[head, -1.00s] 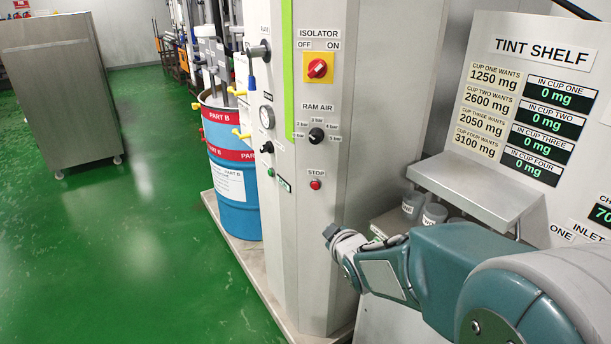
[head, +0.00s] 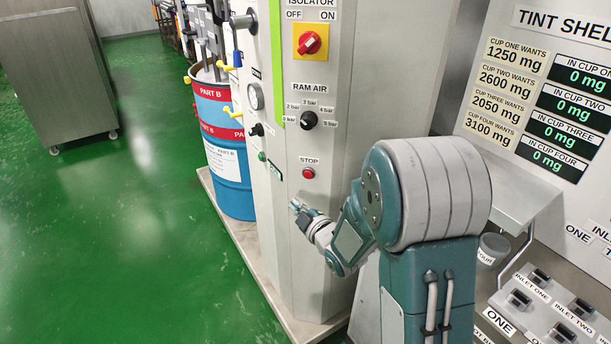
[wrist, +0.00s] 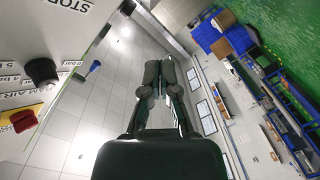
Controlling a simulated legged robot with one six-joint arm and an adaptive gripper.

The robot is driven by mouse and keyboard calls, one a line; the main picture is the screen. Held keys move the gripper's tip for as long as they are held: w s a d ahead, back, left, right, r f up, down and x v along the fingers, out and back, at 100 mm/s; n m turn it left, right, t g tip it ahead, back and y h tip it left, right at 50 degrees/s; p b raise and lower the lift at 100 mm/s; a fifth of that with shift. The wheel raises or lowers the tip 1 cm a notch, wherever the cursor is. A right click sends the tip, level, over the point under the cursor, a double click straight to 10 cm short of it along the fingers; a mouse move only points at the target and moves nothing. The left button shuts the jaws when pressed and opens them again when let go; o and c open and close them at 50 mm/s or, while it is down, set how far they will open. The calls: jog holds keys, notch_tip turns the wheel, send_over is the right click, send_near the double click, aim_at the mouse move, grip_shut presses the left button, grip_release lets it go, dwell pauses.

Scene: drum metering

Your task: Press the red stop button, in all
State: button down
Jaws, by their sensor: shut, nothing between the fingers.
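The red stop button (head: 308,173) is on the front of the grey cabinet, under its STOP label. It stands out from the panel below the black ram air knob (head: 309,120). My gripper (head: 295,204) is in front of the panel, below and slightly left of the button in the head view. How far it is from the panel is hard to tell. In the wrist view my gripper's fingers (wrist: 162,65) are together with nothing between them. The STOP label (wrist: 74,8) shows at the top left there, but the button itself is out of that view.
The red and yellow isolator switch (head: 310,41) is higher on the same panel. A blue Part B drum (head: 225,170) stands left of the cabinet. The tint shelf (head: 510,205) and inlet switches (head: 540,275) are at the right.

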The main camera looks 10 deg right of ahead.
aim_at(308, 174)
jog(key=w+d, duration=0.1)
jog(key=w, duration=0.1)
jog(key=w+d, duration=0.2)
jog(key=w, duration=0.1)
jog(key=w+d, duration=0.1)
jog(key=w, duration=0.1)
jog(key=shift+w+d, duration=0.25)
jog(key=shift+w, duration=0.15)
dwell(1.2)
jog(key=shift+w+d+r, duration=0.1)
jog(key=shift+w+d, duration=0.15)
jog(key=shift+w, duration=0.1)
jog(key=shift+w+d, duration=0.15)
jog(key=shift+w, duration=0.2)
dwell(0.8)
jog(key=shift+s, duration=0.1)
jog(key=shift+s+a, duration=0.4)
jog(key=shift+s, duration=0.25)
